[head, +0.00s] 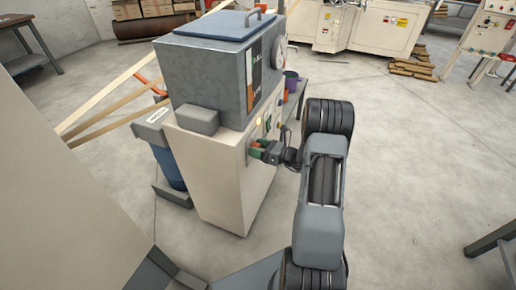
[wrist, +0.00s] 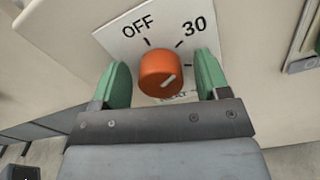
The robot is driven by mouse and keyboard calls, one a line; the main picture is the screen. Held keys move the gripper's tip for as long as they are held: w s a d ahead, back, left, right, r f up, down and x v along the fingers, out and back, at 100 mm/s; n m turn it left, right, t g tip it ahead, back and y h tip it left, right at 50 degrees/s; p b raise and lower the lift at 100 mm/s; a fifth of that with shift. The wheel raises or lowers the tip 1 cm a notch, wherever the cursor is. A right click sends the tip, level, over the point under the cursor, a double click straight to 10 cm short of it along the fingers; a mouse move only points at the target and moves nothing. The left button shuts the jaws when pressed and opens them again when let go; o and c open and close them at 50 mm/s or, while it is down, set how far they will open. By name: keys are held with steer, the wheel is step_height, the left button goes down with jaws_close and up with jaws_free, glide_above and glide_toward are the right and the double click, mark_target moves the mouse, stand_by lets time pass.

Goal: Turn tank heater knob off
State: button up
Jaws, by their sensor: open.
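The orange tank heater knob (wrist: 161,70) sits on a white dial plate (wrist: 125,37) in the wrist view. "OFF" is printed above it to the left and "30" above it to the right. A short pale line on the lower right of its face slants; its exact setting is hard to read. My gripper (wrist: 163,80) is open, with one green finger on each side of the knob and gaps visible between. In the head view my gripper (head: 264,151) is at the front panel of the cream cabinet (head: 215,170), hiding the knob. Lettering below the knob is partly hidden.
A grey tank (head: 205,80) with a blue lid stands on the cabinet. A blue bin (head: 165,155) stands at its left and a low table with a purple cup (head: 291,81) behind it.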

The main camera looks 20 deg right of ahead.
steer(key=shift+c, duration=0.3)
steer(key=c, duration=0.9)
steer(key=n+b, duration=0.2)
steer(key=n, duration=0.1)
steer(key=shift+a+f, duration=0.1)
steer(key=shift+f, duration=0.1)
steer(key=n+b, duration=0.3)
steer(key=shift+n+b, duration=0.3)
steer(key=n+b, duration=0.3)
steer(key=shift+a, duration=0.1)
steer(key=shift+s+n+b, duration=0.1)
steer(key=shift+n+b, duration=0.8)
steer(key=shift+o, duration=0.2)
steer(key=shift+r+n, duration=0.15)
steer(key=shift+n, duration=0.25)
